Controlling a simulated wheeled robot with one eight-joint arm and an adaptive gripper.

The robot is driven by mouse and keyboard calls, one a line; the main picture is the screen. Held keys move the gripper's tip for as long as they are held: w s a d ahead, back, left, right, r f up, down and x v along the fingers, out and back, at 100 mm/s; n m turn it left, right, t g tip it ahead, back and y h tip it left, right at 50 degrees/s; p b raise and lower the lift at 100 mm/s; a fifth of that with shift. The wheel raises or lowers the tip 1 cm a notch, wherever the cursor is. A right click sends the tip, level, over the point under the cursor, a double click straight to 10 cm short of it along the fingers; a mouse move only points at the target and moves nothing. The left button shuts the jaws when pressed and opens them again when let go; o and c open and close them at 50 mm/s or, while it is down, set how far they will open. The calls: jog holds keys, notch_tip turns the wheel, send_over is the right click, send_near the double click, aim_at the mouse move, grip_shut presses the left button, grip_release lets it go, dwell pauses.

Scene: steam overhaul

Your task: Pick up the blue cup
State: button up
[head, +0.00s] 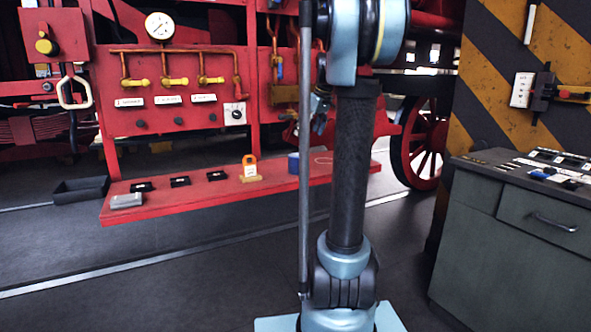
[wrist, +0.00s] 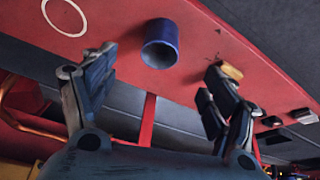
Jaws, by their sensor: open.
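The blue cup (wrist: 160,45) stands on the red shelf (wrist: 215,45), ahead of my gripper in the wrist view. Its open rim and dark inside face the camera. My gripper (wrist: 160,72) has its two dark fingers spread wide, with the cup between and beyond their tips; I see no contact. In the head view the blue cup (head: 293,163) is on the shelf (head: 225,196), partly hidden behind my arm's rod. The gripper there is mostly hidden behind my arm.
A white ring (wrist: 63,15) is marked on the shelf left of the cup. An orange padlock-like item (head: 250,168) on a wooden base and several small dark items lie along the shelf. Pipes and a gauge (head: 160,27) are behind. A grey cabinet (head: 515,240) stands right.

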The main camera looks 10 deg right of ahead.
aim_at(296, 164)
jog(key=x, duration=1.1)
jog(key=shift+w+a+f, duration=0.15)
jog(key=shift+a+f, duration=0.1)
jog(key=shift+f, duration=0.05)
jog(key=shift+w+a+x, duration=0.1)
jog(key=shift+a+x, duration=0.05)
jog(key=shift+x, duration=1.15)
jog(key=shift+w+a+x, duration=0.15)
jog(key=shift+x, duration=1.1)
jog(key=shift+r, duration=0.15)
jog(key=c, duration=1.2)
